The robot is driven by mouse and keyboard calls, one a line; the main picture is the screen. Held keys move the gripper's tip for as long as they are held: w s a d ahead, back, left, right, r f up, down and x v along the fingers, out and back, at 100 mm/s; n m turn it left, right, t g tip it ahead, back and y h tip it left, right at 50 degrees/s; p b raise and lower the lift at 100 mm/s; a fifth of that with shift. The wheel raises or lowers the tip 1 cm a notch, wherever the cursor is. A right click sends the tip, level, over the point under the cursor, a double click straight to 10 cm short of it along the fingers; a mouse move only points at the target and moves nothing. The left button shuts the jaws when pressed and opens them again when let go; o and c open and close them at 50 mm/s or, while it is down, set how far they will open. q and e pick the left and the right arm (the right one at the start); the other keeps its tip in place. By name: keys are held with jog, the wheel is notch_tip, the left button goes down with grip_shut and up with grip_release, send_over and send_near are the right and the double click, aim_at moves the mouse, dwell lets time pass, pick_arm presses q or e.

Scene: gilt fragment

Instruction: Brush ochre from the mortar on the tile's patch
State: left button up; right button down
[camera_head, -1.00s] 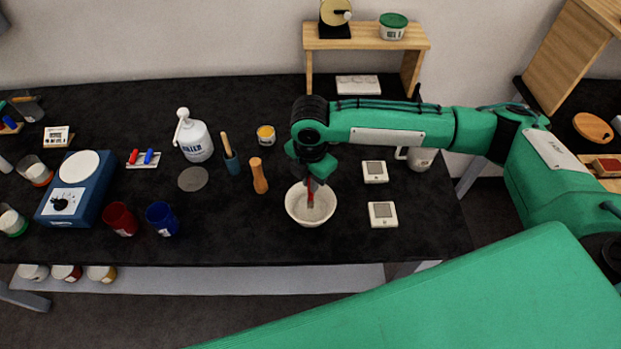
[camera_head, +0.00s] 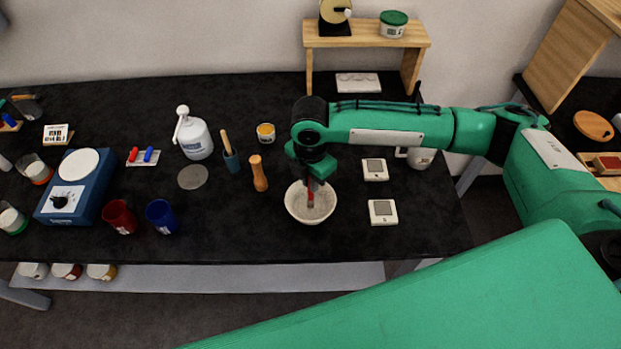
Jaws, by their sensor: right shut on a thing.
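The white mortar (camera_head: 292,208) stands on the black bench below my right gripper. My right gripper (camera_head: 311,180) points down over it and is shut on a slim brush with a red part (camera_head: 311,191). The brush's lower end reaches into the bowl; whether it touches the contents is too small to tell. Two small pale square pieces with grey centres, an upper one (camera_head: 375,170) and a lower one (camera_head: 382,212), lie to the right of the mortar. I cannot tell whether either is the task's tile. My left gripper is not in view.
A white mug (camera_head: 420,158) is at the right. A red cup (camera_head: 120,217) and a blue cup (camera_head: 161,217) stand left. A wooden shelf (camera_head: 365,40) is at the back.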

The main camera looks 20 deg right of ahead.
jog(key=shift+f+p, duration=0.1)
jog(key=shift+p, duration=0.4)
dwell(1.7)
notch_tip(320, 180, up, 7)
jog(key=p, duration=0.8)
dwell(0.3)
dwell(0.5)
